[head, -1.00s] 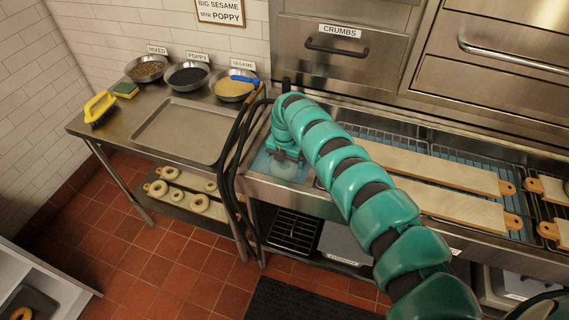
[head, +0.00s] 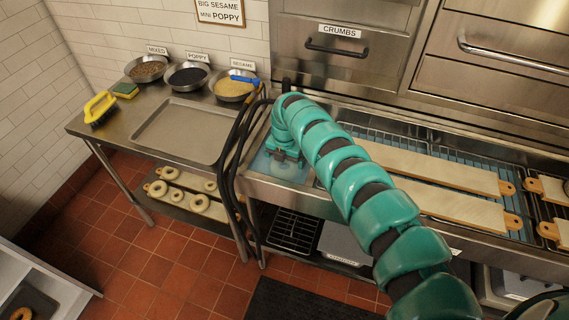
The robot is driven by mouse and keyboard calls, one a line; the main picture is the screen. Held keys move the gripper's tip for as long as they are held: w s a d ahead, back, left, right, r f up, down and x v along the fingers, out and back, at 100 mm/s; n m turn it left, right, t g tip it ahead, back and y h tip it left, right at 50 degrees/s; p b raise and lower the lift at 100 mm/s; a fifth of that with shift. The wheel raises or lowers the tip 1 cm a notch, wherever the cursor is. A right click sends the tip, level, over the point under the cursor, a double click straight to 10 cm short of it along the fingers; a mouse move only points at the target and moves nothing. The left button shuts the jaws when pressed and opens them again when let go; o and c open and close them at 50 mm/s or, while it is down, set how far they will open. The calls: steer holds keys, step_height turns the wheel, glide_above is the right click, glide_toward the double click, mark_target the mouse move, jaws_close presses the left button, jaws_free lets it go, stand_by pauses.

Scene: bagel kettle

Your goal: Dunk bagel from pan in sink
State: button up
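My gripper (head: 284,158) points down over the small water-filled sink (head: 262,166) at the left end of the steel counter. Its fingers are small and partly hidden by my wrist, so I cannot tell whether they are open or shut. Below the fingertips a faint pale shape shows at the blue water; I cannot make out clearly whether it is a bagel. A dark pan (head: 40,300) at the lower left corner holds a brown bagel (head: 20,314). Several pale bagels (head: 200,203) lie on boards on the shelf under the left table.
An empty sheet tray (head: 185,130) lies on the left table. Bowls of mixed (head: 147,69), poppy (head: 188,77) and sesame (head: 235,88) stand behind it. Black hoses (head: 230,170) hang left of the sink. Long boards (head: 430,168) lie on the racks to the right.

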steer(key=shift+r, duration=0.1)
step_height(320, 180, up, 13)
steer(key=p, duration=0.7)
stand_by(0.5)
stand_by(0.5)
